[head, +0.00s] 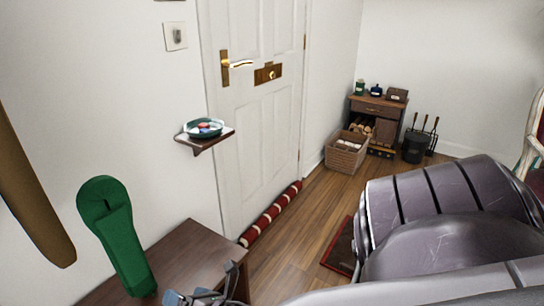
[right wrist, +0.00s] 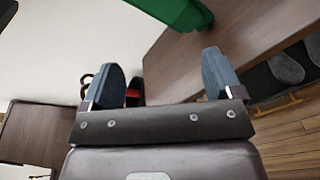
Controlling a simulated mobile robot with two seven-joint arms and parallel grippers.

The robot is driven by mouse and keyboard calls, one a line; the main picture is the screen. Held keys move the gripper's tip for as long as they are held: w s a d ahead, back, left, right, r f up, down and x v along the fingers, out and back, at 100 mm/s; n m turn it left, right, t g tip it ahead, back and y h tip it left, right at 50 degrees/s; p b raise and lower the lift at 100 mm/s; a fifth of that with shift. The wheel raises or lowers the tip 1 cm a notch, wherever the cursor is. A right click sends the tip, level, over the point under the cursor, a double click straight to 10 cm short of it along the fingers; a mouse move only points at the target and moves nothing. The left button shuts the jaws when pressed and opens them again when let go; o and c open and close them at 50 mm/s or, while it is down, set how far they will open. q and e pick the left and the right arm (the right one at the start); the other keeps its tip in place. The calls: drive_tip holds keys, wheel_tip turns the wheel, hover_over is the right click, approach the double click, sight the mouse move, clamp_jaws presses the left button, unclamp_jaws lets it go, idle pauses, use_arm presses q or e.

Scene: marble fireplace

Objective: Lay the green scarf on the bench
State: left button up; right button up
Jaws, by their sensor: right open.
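The green scarf (head: 122,240) hangs folded and upright against the white wall in the head view, its lower end in front of or just over the dark wooden bench (head: 190,260). I cannot tell whether it touches the bench. In the right wrist view the scarf (right wrist: 182,10) shows at the top edge, over the brown bench top (right wrist: 235,35). My right gripper (head: 208,298) is at the bottom edge of the head view, by the bench. In its wrist view the two fingers (right wrist: 160,72) are apart with nothing between them, short of the scarf. My left gripper is out of view.
A long brown thing (head: 32,190) hangs at the far left. A small wall shelf (head: 205,140) holds a green dish (head: 204,127). A red striped roll (head: 271,213) lies along the door (head: 262,120). A wicker basket (head: 346,153) and small cabinet (head: 377,108) stand farther back.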

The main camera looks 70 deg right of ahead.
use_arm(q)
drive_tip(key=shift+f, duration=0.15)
use_arm(e)
drive_tip(key=s+a+f+m+g+y, duration=0.1)
drive_tip(key=s+a+m+g+y, duration=0.1)
drive_tip(key=s+m, duration=0.9)
drive_tip(key=s+a+f+m+g+y, duration=0.1)
drive_tip(key=s+a+m+g, duration=0.2)
drive_tip(key=s+m, duration=0.8)
drive_tip(key=shift+s+a+f+y, duration=0.35)
drive_tip(key=shift+s+a, duration=0.25)
drive_tip(key=shift+a, duration=0.4)
drive_tip(key=shift+r, duration=0.1)
use_arm(q)
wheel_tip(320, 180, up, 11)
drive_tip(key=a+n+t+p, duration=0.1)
drive_tip(key=p, duration=1.3)
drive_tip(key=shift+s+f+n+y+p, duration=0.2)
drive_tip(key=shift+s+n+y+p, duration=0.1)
drive_tip(key=shift+p, duration=0.1)
use_arm(e)
wheel_tip(320, 180, up, 10)
drive_tip(key=d+m, duration=0.1)
drive_tip(key=shift+s+r+m+t, duration=0.15)
drive_tip(key=shift+m+t, duration=0.15)
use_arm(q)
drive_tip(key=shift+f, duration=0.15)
use_arm(e)
drive_tip(key=shift+s, duration=0.1)
